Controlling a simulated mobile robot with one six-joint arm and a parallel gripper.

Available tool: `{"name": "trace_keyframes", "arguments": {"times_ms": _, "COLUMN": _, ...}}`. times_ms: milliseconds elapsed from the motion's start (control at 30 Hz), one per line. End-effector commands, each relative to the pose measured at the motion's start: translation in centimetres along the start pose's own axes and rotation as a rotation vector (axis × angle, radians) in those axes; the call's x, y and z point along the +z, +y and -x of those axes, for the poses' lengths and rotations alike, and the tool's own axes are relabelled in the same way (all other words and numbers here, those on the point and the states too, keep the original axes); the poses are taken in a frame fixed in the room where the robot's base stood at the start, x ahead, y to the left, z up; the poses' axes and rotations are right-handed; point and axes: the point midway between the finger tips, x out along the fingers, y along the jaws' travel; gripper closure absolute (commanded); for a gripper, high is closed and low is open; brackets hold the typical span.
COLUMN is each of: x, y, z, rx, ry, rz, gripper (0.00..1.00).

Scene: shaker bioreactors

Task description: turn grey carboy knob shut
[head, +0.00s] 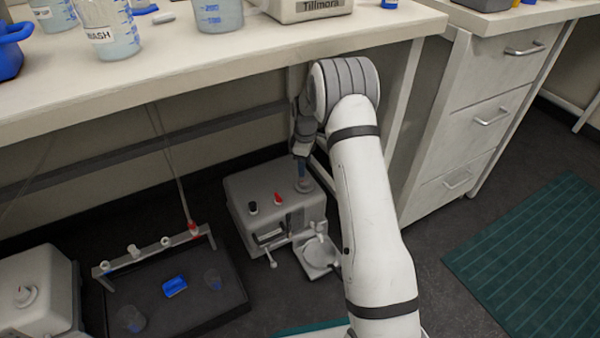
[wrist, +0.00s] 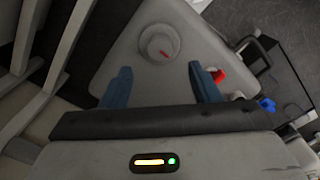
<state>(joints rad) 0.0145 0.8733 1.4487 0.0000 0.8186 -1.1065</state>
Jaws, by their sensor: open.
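A round light grey knob with a red mark stands on top of a grey box-shaped unit (head: 262,190) on the floor under the bench. In the wrist view the knob (wrist: 157,42) lies ahead of and roughly between the two blue fingers, and its mark points slantwise. In the head view its base (head: 304,185) shows just under the fingertips. My gripper (head: 302,172) points down over it, open and empty; its fingers also show in the wrist view (wrist: 160,78), apart. I cannot tell whether they touch the knob. The frames do not show a label for it.
A red knob (head: 278,198) and a black knob (head: 252,207) stand close by on the same unit. A dark tray (head: 220,318) with a tap rail (head: 150,255) is to the left. The bench top (head: 180,60) overhangs, and a drawer cabinet (head: 470,120) is at right.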

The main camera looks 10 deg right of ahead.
Motion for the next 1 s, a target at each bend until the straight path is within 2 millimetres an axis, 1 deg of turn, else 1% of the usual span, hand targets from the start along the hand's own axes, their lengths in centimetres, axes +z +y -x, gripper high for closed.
{"name": "trace_keyframes", "arguments": {"times_ms": 167, "x": -0.1, "y": -0.1, "z": -1.3, "rx": -0.001, "ry": -0.001, "rz": 0.004, "gripper": 0.44}}
{"name": "trace_keyframes", "arguments": {"times_ms": 267, "x": -0.2, "y": -0.1, "z": -2.5, "rx": -0.002, "ry": -0.001, "rz": 0.004, "gripper": 0.44}}
{"name": "trace_keyframes", "arguments": {"times_ms": 500, "x": -0.2, "y": -0.2, "z": -6.5, "rx": -0.002, "ry": -0.001, "rz": 0.005, "gripper": 0.44}}
{"name": "trace_keyframes", "arguments": {"times_ms": 600, "x": -0.2, "y": -0.2, "z": -7.6, "rx": -0.002, "ry": -0.001, "rz": 0.005, "gripper": 0.44}}
{"name": "trace_keyframes", "arguments": {"times_ms": 700, "x": -0.2, "y": -0.1, "z": -8.0, "rx": -0.001, "ry": -0.001, "rz": 0.005, "gripper": 0.44}}
{"name": "trace_keyframes", "arguments": {"times_ms": 900, "x": -0.3, "y": -0.2, "z": -7.9, "rx": -0.001, "ry": 0.000, "rz": 0.005, "gripper": 0.44}}
{"name": "trace_keyframes", "arguments": {"times_ms": 1000, "x": -0.3, "y": -0.2, "z": -7.9, "rx": -0.001, "ry": 0.000, "rz": 0.005, "gripper": 0.52}}
